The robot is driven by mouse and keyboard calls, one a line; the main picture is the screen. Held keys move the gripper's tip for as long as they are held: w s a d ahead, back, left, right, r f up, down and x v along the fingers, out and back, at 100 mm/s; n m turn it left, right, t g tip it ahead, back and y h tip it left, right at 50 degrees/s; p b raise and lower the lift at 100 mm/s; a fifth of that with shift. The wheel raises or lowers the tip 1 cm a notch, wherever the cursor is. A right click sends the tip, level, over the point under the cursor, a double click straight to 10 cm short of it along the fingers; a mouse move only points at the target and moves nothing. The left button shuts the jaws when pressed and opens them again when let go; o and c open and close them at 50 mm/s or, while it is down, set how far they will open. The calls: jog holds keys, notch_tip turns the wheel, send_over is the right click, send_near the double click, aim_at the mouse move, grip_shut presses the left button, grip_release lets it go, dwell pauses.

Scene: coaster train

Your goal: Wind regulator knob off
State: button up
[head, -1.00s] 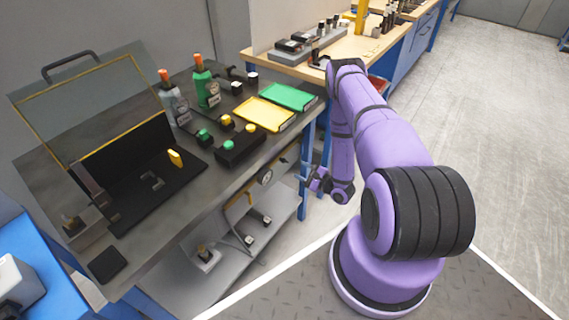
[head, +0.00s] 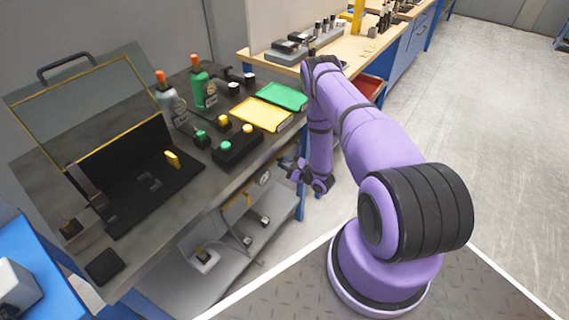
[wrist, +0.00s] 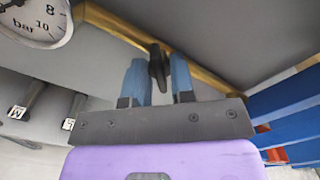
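The regulator knob (wrist: 157,68) is a black winged handle on a brass-coloured pipe (wrist: 115,27) in the wrist view. My gripper (wrist: 159,72) has two blue fingers standing apart, one on each side of the knob. A gap shows on both sides, so it is open and not clamped; how deep the knob sits between the fingers is hard to tell. In the head view my gripper (head: 287,168) is low, beside the front edge of the dark bench. A round pressure gauge marked bar (wrist: 36,16) is at the upper left of the wrist view. I cannot make out the knob in the head view.
The dark bench (head: 215,175) carries a black case, bottles, a black button box (head: 238,150) and yellow and green trays. A lower grey shelf (head: 225,262) holds small fittings. Blue bench legs (head: 303,190) stand close to my gripper. The floor at right is clear.

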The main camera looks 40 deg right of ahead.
grip_shut()
